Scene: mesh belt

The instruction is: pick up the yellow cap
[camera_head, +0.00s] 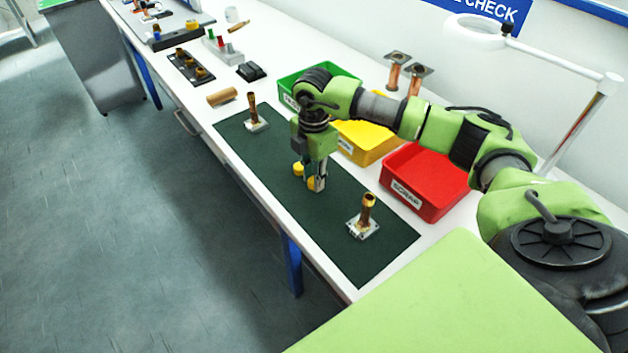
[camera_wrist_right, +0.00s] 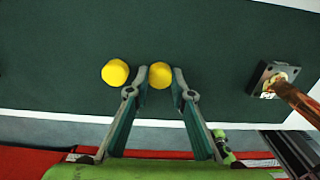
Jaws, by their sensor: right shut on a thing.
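Two yellow caps are on the dark green mat (camera_head: 283,187). One yellow cap (camera_wrist_right: 160,75) is between the fingertips of my right gripper (camera_wrist_right: 160,88), which is shut on it; in the head view this cap (camera_head: 312,184) is partly hidden by the fingers of the right gripper (camera_head: 317,184). The other yellow cap (camera_head: 298,169) lies free on the mat close beside it; it also shows in the right wrist view (camera_wrist_right: 115,72), left of the fingers. The right gripper points down at the mat; I cannot tell whether the held cap is clear of it. My left gripper is not in view.
Copper fittings on metal bases stand on the mat, one nearer (camera_head: 366,218) and one farther (camera_head: 254,117). Behind the mat are a red bin (camera_head: 428,184), a yellow bin (camera_head: 368,146) and a green bin (camera_head: 290,84). A magnifier lamp (camera_head: 478,33) overhangs at the right.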

